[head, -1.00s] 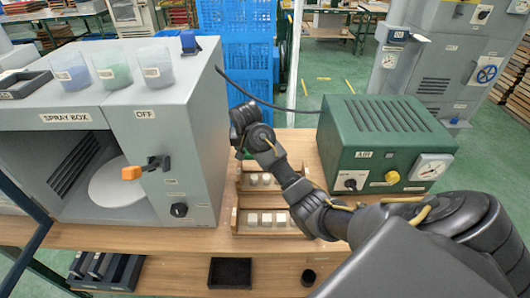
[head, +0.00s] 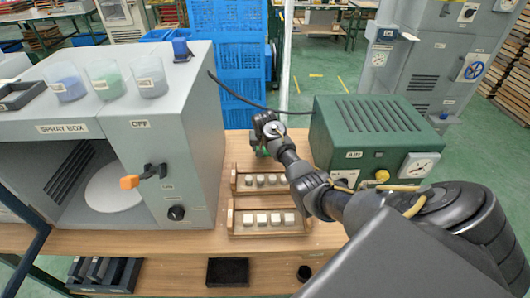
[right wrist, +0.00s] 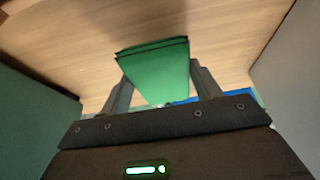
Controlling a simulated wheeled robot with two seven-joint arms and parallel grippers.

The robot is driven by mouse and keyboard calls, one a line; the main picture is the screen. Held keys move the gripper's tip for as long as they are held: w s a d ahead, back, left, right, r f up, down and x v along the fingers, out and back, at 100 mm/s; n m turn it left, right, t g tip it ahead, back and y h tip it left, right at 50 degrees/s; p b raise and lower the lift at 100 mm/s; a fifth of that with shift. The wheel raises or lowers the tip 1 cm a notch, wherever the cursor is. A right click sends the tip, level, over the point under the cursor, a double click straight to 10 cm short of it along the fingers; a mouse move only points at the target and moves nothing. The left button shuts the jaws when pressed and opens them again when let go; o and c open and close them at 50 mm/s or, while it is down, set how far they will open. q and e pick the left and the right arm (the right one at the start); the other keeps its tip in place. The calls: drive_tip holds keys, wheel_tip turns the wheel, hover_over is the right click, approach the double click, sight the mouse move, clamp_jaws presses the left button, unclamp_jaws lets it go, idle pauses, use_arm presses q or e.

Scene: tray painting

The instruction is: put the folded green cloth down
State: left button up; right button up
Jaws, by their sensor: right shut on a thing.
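The folded green cloth (right wrist: 156,72) is between the two fingers of my right gripper (right wrist: 160,84) in the right wrist view, with its layered edge toward the wooden bench top. My right gripper is shut on it. In the head view my right gripper (head: 264,150) is over the back of the bench, between the spray box and the green air unit. Only a sliver of green shows below it there. I cannot tell whether the cloth touches the wood. My left gripper is not in view.
The spray box (head: 170,120) stands left of the gripper and the green air unit (head: 365,130) right of it. Two wooden racks (head: 233,217) with small blocks lie in front. Bare bench top (head: 238,148) shows around the gripper. A black cable crosses behind.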

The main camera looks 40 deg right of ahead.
drive_tip(key=shift+d+f, duration=0.35)
drive_tip(key=shift+w+f, duration=0.1)
drive_tip(key=shift+f, duration=1.5)
drive_tip(key=shift+f, duration=0.15)
drive_tip(key=o, duration=0.9)
